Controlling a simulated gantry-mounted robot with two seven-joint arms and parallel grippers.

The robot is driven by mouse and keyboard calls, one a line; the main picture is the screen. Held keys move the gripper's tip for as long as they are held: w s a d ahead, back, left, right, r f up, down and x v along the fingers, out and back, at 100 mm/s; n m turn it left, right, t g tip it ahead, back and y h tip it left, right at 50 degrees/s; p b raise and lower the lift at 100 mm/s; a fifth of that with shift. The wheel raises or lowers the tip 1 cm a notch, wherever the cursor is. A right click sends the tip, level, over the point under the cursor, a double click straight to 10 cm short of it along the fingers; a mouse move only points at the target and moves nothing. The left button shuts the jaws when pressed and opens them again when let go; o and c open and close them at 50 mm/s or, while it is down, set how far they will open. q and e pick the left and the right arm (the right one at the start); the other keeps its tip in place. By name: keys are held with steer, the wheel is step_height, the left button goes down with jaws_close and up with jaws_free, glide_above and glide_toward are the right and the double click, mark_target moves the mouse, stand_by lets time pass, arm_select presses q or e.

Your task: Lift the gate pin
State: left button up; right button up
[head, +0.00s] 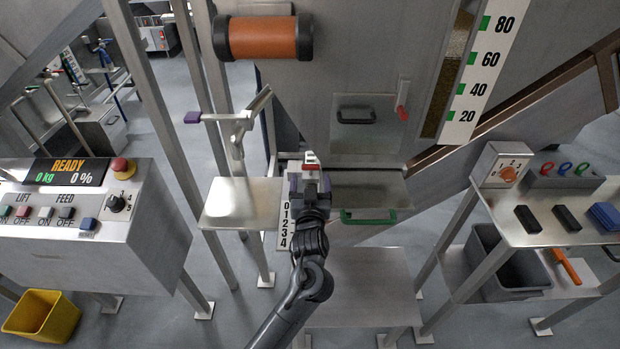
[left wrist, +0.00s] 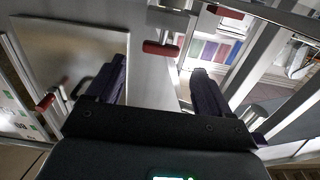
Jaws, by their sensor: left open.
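A red-handled piece with a pale stem, which looks like the gate pin (head: 311,157), shows just beyond my left gripper in the head view. My gripper hides much of what is below it. In the left wrist view the red handle (left wrist: 161,48) lies ahead, in the gap between the fingers. My left gripper (head: 310,180) is upright over the number strip (head: 284,222), beside the metal shelf. Its dark purple fingers (left wrist: 155,90) stand apart with nothing between them. The handle appears beyond the fingertips; contact is not visible. My right gripper is out of view.
A red latch (head: 401,112) hangs on the hatch panel at right. A green-handled drawer (head: 367,216) is right of the gripper. The control box (head: 90,215) and side table (head: 543,232) flank the area.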

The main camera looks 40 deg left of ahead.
mark_target(310, 166)
arm_select(q)
steer(key=b+x, duration=0.2)
steer(key=x, duration=0.2)
steer(key=shift+a+f, duration=0.1)
steer(key=shift+f, duration=0.05)
steer(key=shift+w+a, duration=0.2)
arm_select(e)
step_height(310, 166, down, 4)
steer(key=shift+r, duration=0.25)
arm_select(q)
jaws_close()
step_height(310, 166, up, 2)
steer(key=p, duration=0.3)
steer(key=shift+r, duration=0.2)
steer(key=shift+f, duration=0.15)
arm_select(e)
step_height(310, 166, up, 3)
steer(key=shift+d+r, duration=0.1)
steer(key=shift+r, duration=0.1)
arm_select(q)
jaws_free()
